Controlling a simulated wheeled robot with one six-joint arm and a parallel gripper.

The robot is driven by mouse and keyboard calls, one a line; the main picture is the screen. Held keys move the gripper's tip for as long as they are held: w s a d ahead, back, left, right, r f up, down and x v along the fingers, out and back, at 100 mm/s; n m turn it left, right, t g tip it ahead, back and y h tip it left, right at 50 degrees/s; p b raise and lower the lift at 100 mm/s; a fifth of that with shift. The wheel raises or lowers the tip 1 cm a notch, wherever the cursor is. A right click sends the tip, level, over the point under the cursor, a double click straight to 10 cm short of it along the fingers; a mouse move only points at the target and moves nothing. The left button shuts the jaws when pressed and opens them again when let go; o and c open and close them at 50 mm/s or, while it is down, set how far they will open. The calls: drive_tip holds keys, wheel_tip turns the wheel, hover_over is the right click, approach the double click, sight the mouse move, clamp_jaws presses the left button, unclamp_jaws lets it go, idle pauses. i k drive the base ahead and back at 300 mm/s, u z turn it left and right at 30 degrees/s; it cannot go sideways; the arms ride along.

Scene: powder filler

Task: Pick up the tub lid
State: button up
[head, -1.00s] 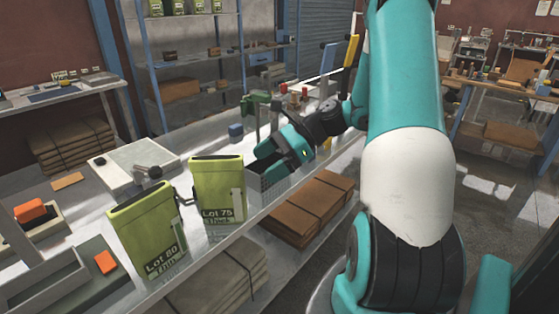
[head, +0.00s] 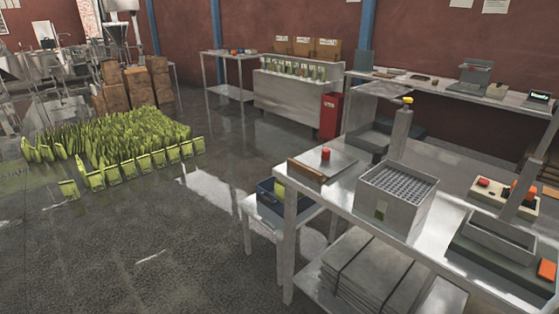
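My gripper is not in view now. No thing in the head view can be told for certain as the tub lid. A grey square tub (head: 395,205) with a grid of small cells in its top and a green label stands on the metal bench (head: 345,200). I cannot tell whether this plate is a lid.
A grey open box (head: 497,240) and an orange block (head: 546,269) lie at the bench's right. A dark bin (head: 272,203) stands on a low stand at left. Many green pouches (head: 120,145) cover the floor at far left. The floor between is clear.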

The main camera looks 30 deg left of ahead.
sight(324, 160)
drive_tip(key=u, duration=0.55)
drive_tip(key=i, duration=0.75)
drive_tip(key=u, duration=0.5)
drive_tip(key=k, duration=0.2)
drive_tip(key=u, duration=0.6)
drive_tip(key=i, duration=1.25)
drive_tip(key=z, duration=0.35)
